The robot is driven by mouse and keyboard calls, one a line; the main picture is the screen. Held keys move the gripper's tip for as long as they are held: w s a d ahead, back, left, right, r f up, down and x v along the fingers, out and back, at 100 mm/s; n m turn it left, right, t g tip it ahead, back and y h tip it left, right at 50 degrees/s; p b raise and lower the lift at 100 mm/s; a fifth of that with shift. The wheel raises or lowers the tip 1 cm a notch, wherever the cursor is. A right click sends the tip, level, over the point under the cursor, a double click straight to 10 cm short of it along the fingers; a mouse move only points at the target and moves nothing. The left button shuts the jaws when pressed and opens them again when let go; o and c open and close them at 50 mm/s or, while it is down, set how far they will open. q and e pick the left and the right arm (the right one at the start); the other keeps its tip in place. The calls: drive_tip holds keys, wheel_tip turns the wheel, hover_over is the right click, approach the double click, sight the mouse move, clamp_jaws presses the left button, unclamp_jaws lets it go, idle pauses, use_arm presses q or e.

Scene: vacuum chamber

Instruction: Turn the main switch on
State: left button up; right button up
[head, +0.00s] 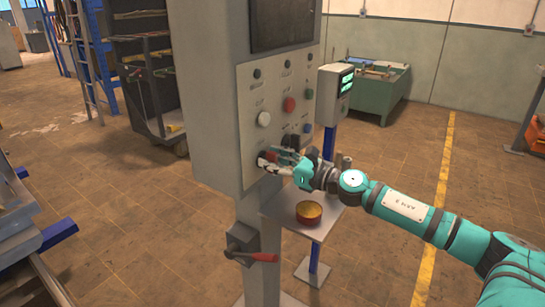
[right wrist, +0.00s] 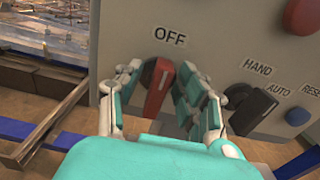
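The main switch (right wrist: 158,88) is a red rotary knob under the label OFF on the grey control panel (right wrist: 215,40). Its pale mark points roughly upward, towards OFF. In the head view the panel (head: 272,100) stands on a post, and the switch is mostly hidden behind my fingers. My right gripper (head: 275,160) is at the panel's lower left. In the right wrist view its fingers (right wrist: 158,72) are apart, one on each side of the knob. A gap shows on the left; I cannot tell if the right fingers touch it. My left gripper is not in view.
A black HAND/AUTO selector (right wrist: 252,110) and a blue RESET button (right wrist: 298,117) sit close right of the fingers. Below the panel are a small shelf with a round tin (head: 309,213) and a red-handled lever (head: 255,257).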

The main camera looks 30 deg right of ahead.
clamp_jaws()
idle(0.3)
drive_tip(key=shift+m, duration=0.3)
drive_tip(key=m+p, duration=0.1)
drive_tip(key=m, duration=0.2)
drive_tip(key=shift+w+d+m, duration=0.1)
drive_tip(key=shift+w+m, duration=0.05)
drive_tip(key=shift+m, duration=0.25)
drive_tip(key=m+p, duration=0.1)
drive_tip(key=m, duration=0.1)
drive_tip(key=m+p, duration=0.1)
drive_tip(key=m, duration=0.1)
drive_tip(key=shift+d+m, duration=0.2)
drive_tip(key=shift+m, duration=0.1)
drive_tip(key=m+p, duration=0.2)
drive_tip(key=m, duration=0.2)
drive_tip(key=shift+w+f, duration=0.1)
drive_tip(key=shift+d+f+m+p, duration=0.15)
drive_tip(key=shift+m+p, duration=0.5)
drive_tip(key=shift+m, duration=0.55)
drive_tip(key=shift+a+f+m+p, duration=0.15)
drive_tip(key=shift+m+p, duration=0.45)
drive_tip(key=shift+m, duration=0.6)
drive_tip(key=shift+d, duration=0.1)
